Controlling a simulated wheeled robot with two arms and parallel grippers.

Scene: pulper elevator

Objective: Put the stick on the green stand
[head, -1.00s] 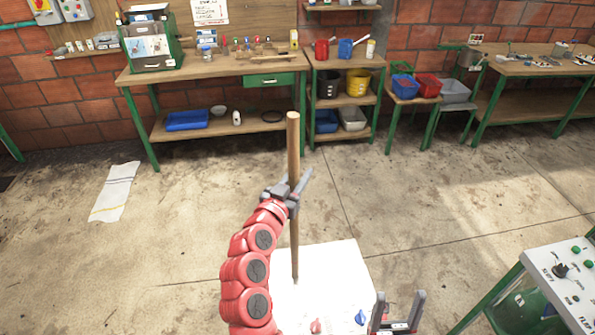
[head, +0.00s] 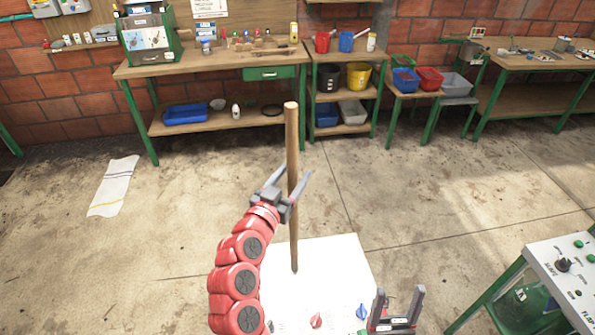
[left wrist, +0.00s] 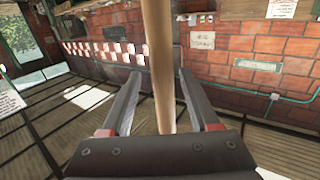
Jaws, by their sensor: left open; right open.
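The stick (head: 292,140) is a long plain wooden rod, upright in the head view. Its lower end meets or overlaps the white panel; I cannot tell if it is seated there. My left gripper (head: 290,183) is open around the stick, with one finger on each side. In the left wrist view the stick (left wrist: 160,60) runs between the open fingers, with gaps visible on both sides. My right gripper (head: 400,300) is open and empty at the bottom, right of the stick. Several green-framed pieces are in view; I cannot tell which is the green stand.
A white panel (head: 335,260) with red and blue knobs lies below the stick. A green-framed control box (head: 565,265) stands at the right. A workbench (head: 220,64), a shelf (head: 345,98) and low bins line the brick wall. The middle floor is clear.

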